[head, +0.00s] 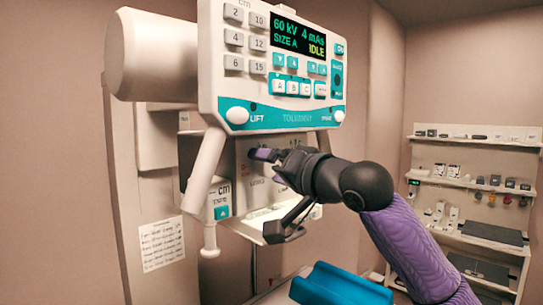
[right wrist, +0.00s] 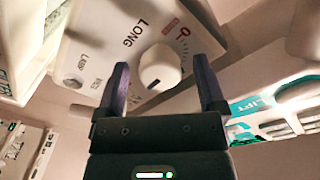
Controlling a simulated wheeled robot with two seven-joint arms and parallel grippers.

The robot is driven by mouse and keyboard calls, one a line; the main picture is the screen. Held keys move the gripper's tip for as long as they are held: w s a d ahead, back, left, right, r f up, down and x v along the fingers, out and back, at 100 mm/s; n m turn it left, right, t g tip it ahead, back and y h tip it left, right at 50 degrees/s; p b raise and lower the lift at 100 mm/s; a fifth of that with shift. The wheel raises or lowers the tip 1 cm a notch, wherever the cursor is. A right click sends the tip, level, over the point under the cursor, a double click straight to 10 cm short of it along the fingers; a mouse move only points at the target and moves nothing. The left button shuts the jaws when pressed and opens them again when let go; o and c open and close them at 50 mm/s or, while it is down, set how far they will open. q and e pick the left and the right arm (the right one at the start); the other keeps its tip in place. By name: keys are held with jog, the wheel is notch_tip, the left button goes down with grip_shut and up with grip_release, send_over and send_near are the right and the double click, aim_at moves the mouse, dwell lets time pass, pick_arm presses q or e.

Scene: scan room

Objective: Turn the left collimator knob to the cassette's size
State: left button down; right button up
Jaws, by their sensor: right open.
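In the right wrist view a round white knob (right wrist: 160,68) sits on the white collimator panel (right wrist: 105,35), beside the word LONG. A dark mark shows on its lower edge, and a red mark and scale ticks lie to its upper right. My right gripper (right wrist: 162,80) is open, its two purple fingers on either side of the knob in the picture; I cannot tell if they touch it. In the head view my right gripper (head: 262,154) is in front of the collimator box (head: 250,192) and hides part of its face. My left gripper is not in view.
The control console (head: 285,65) hangs just above, its display reading 60 kV, 4 mAs, SIZE A, IDLE. A white handle (head: 205,155) slopes down left of the box. A blue block (head: 340,285) lies below. Shelves (head: 470,185) with small items stand at the right.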

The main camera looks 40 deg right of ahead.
jog(key=shift+c, duration=1.2)
grip_shut()
jog(key=shift+f+n+t+y+b, duration=0.1)
jog(key=shift+n+t+y+b, duration=0.1)
jog(key=shift+n, duration=3.85)
jog(key=shift+f+n+t+y+b, duration=0.1)
jog(key=shift+n+b, duration=0.1)
jog(key=shift+n, duration=3.85)
jog(key=shift+r, duration=0.1)
